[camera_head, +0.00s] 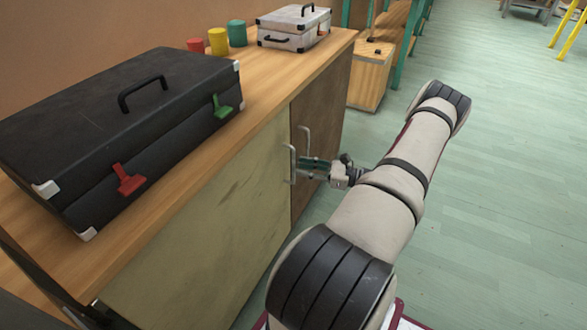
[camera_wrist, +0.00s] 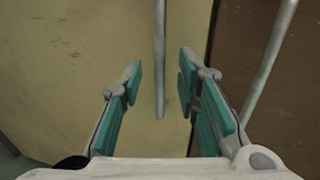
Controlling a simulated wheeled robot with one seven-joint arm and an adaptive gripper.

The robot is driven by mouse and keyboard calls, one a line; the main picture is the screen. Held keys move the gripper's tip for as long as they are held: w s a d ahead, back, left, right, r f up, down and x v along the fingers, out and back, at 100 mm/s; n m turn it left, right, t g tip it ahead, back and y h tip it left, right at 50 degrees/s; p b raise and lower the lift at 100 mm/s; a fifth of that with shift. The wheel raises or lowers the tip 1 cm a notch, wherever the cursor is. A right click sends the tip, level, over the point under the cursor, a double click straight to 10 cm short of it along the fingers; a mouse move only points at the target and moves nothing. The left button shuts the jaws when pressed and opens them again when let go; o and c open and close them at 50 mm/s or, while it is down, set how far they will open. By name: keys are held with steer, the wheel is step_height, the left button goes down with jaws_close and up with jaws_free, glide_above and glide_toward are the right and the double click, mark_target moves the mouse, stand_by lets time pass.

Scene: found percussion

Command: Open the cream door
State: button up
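The cream door (camera_head: 205,225) is the left front panel of the wooden cabinet and looks closed. Its upright metal bar handle (camera_head: 291,164) is near its right edge. In the wrist view the cream door (camera_wrist: 75,70) fills the left and middle, and its handle (camera_wrist: 160,60) hangs down between the two fingers. My gripper (camera_head: 308,167) is at the handle; in the wrist view my gripper (camera_wrist: 160,92) has its teal pads apart, with gaps on both sides of the bar. I cannot tell how deep the bar sits between the pads.
A brown door (camera_head: 325,120) with its own handle (camera_head: 305,137) adjoins on the right; that handle (camera_wrist: 268,60) is close to my right finger. A black case (camera_head: 115,120), small pots (camera_head: 218,40) and a white case (camera_head: 293,27) stand on top. The floor (camera_head: 490,160) is clear on the right.

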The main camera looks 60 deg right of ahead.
mark_target(294, 183)
steer(key=shift+b+x, duration=0.4)
steer(key=shift+x, duration=1.7)
jaws_close()
